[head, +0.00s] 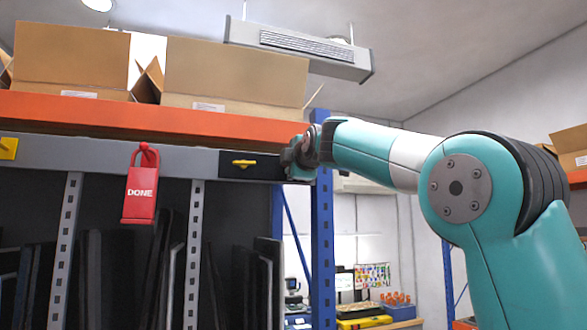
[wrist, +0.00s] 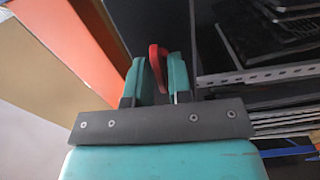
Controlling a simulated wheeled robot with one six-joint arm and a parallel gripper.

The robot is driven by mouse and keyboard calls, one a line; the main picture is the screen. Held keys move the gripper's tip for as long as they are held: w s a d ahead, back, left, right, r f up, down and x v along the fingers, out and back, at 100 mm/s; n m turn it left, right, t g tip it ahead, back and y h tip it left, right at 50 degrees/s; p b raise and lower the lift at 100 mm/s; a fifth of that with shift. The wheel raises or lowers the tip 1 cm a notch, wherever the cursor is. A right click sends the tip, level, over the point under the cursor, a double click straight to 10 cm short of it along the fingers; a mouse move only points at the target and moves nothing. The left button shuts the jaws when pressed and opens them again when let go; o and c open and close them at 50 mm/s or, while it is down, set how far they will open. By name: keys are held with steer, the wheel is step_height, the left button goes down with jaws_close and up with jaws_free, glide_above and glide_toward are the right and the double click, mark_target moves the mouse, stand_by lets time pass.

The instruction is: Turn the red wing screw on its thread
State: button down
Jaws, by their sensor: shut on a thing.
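The red wing screw (wrist: 158,62) stands upright between my two teal fingers in the wrist view. My gripper (wrist: 157,78) is shut on it. In the head view my gripper (head: 291,160) is at the right end of the grey rail, beside the blue post, and the red wing screw is hidden behind it. The screw's thread and its hole are not visible in either view.
The grey rail (head: 105,150) carries a yellow wing screw (head: 244,163) on a black plate and a hanging red DONE tag (head: 141,192). Above are an orange shelf beam (head: 60,110) and cardboard boxes (head: 235,75). A blue post (head: 322,240) stands right of the rack.

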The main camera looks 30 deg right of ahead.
steer(key=m+b, duration=0.2)
steer(key=m, duration=1.1)
steer(key=shift+f+m+b, duration=0.1)
steer(key=shift+m+b, duration=0.2)
steer(key=shift+m, duration=0.1)
steer(key=m+b, duration=0.2)
steer(key=m, duration=1.7)
steer(key=shift+d, duration=0.1)
steer(key=m, duration=0.7)
steer(key=shift+f, duration=0.1)
steer(key=m+b, duration=0.1)
steer(key=m, duration=0.5)
steer(key=shift+m, duration=0.3)
steer(key=m+b, duration=0.1)
steer(key=m, duration=0.5)
